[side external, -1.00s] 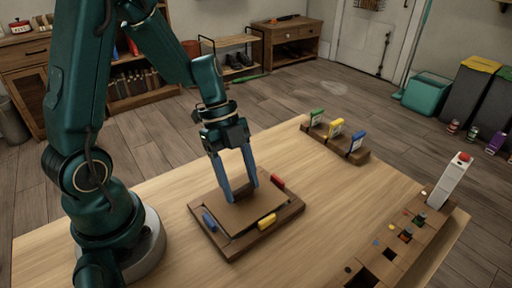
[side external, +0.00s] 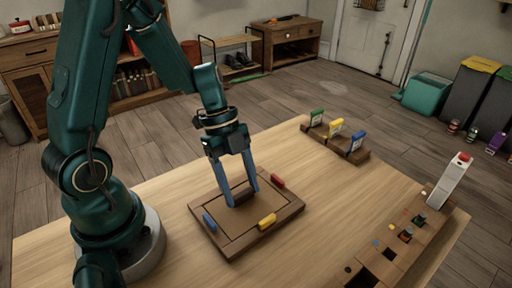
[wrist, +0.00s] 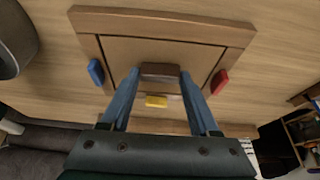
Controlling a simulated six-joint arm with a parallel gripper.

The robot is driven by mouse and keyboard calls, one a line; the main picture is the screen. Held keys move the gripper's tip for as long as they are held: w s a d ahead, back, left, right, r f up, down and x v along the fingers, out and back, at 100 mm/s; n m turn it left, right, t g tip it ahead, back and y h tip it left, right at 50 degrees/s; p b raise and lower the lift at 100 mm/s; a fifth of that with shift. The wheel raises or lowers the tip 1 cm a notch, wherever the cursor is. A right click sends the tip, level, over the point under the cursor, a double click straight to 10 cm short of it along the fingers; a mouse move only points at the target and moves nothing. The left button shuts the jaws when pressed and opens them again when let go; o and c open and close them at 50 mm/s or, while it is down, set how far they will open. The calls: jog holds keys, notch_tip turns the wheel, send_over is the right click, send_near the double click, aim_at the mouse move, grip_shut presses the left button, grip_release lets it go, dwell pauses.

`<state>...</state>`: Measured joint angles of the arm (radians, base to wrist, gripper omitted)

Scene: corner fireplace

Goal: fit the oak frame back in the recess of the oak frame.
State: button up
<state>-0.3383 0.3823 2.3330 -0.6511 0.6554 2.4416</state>
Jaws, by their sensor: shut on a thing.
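The oak frame (side external: 232,249) lies flat on the table, and its rim also shows in the wrist view (wrist: 160,22). The brown back panel (side external: 246,218) lies inside the rim, looking level, with a thin dark line around it; it also shows in the wrist view (wrist: 125,50). Blue (side external: 210,222), yellow (side external: 267,221) and red (side external: 278,181) clips sit on the rim, on different sides. My gripper (side external: 242,196) is shut on a dark brown block-shaped grip (wrist: 160,71) on the panel. Whether the panel is fully down is hard to tell.
A wooden holder (side external: 335,140) with green, yellow and blue tabbed cards stands at the back of the table. A slotted wooden rack (side external: 412,238) with a white, red-topped block (side external: 449,181) is on the right. The table between is clear.

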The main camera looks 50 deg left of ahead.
jog(key=o, duration=1.3)
jog(key=v, duration=0.4)
jog(key=shift+a+r, duration=0.1)
jog(key=shift+r, duration=0.15)
jog(key=s+r+n+t+y, duration=0.1)
jog(key=s+r+n, duration=0.1)
jog(key=n, duration=0.4)
jog(key=s+d+r+n+t+y, duration=0.1)
jog(key=s+r+n+t+y, duration=0.1)
jog(key=r+n, duration=0.2)
jog(key=s+d+r+n+t+y, duration=0.1)
jog(key=s+r+n+t, duration=0.1)
jog(key=n, duration=0.5)
jog(key=shift+s+r+n+y, duration=0.3)
jog(key=shift+s+r, duration=0.3)
